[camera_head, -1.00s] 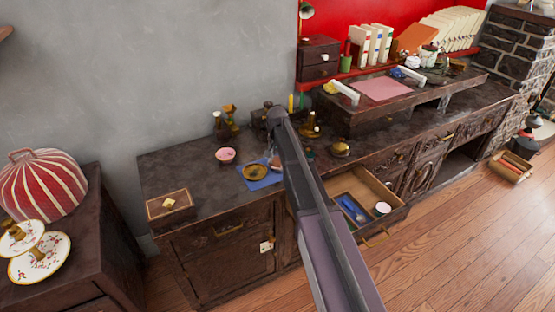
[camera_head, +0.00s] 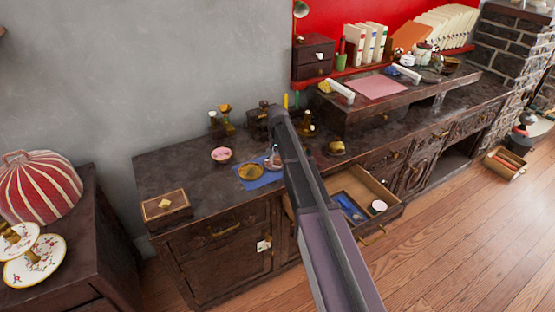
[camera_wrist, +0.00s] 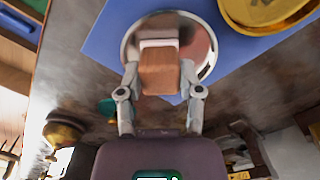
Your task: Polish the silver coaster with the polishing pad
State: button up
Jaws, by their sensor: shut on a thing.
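The silver coaster (camera_wrist: 208,52) is a round, shiny disc on a blue mat (camera_wrist: 105,38). My gripper (camera_wrist: 158,75) is shut on the polishing pad (camera_wrist: 160,78), a brown block with a white layer at its far end. In the wrist view the pad lies over the coaster's middle and hides part of it; whether they touch I cannot tell. In the head view a sliver of the coaster (camera_head: 271,161) shows beside my arm, and the blue mat (camera_head: 262,182) lies on the dark counter. My gripper is hidden behind my arm there.
A gold dish (camera_head: 250,172) sits close beside the coaster. A pink bowl (camera_head: 221,154) and a wooden box (camera_head: 166,205) stand to the left. A brass pot (camera_head: 337,147) stands to the right. A drawer (camera_head: 372,204) is open below the counter.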

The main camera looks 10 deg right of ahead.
jog(key=shift+w+d, duration=0.15)
jog(key=shift+w, duration=0.3)
jog(key=shift+w, duration=0.1)
jog(key=shift+w+a, duration=0.25)
jog(key=shift+a, duration=0.55)
jog(key=shift+s, duration=0.15)
jog(key=shift+s+a, duration=0.3)
jog(key=shift+s, duration=0.4)
jog(key=shift+s+d, duration=0.3)
jog(key=shift+d, duration=0.55)
